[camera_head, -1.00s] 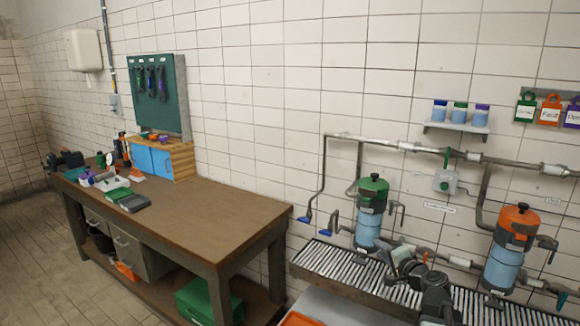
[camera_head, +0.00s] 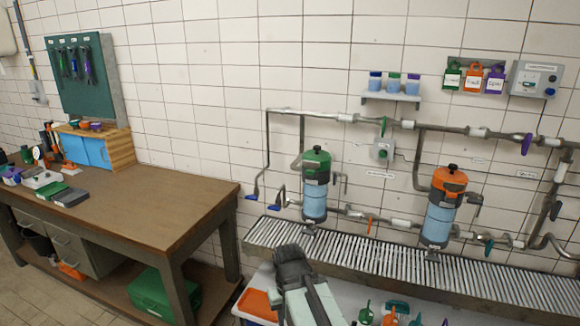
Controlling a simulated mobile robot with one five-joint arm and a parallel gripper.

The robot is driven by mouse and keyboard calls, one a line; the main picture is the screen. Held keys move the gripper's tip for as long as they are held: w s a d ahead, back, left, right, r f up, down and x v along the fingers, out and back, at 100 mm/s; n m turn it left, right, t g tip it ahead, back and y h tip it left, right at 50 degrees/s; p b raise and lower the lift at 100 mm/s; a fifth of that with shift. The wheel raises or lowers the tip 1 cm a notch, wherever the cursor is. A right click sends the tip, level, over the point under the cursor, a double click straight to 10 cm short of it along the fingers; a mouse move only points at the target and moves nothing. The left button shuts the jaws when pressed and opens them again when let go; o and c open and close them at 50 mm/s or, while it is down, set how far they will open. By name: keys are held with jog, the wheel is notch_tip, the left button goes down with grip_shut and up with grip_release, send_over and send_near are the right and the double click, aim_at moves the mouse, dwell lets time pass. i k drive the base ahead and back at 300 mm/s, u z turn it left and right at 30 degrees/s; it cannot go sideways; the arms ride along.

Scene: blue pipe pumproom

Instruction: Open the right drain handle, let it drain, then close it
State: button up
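Two filter housings hang on the pipework over a slatted drain grate (camera_head: 395,262). The left one (camera_head: 315,190) has a green top and a clear blue bowl; the right one (camera_head: 441,206) has an orange top. A small fitting (camera_head: 432,256) sits under the right bowl; which part is the right drain handle is not clear. A green lever (camera_head: 489,246) and an orange lever (camera_head: 369,224) sit on the lower pipe. My dark gripper (camera_head: 288,254) is low in front of the grate, left of the right housing and apart from both; its fingers cannot be made out.
Two blue-handled taps (camera_head: 251,197) are at left. A wooden workbench (camera_head: 150,205) with tools stands left of the grate. A pale surface (camera_head: 390,296) with an orange bin (camera_head: 258,304) and green-handled items (camera_head: 398,310) is near me. A control box (camera_head: 536,78) hangs upper right.

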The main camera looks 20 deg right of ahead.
aim_at(433, 259)
jog(key=z, duration=2.35)
jog(key=k, duration=0.5)
jog(key=u, duration=2)
jog(key=i, duration=0.75)
jog(key=z, duration=0.1)
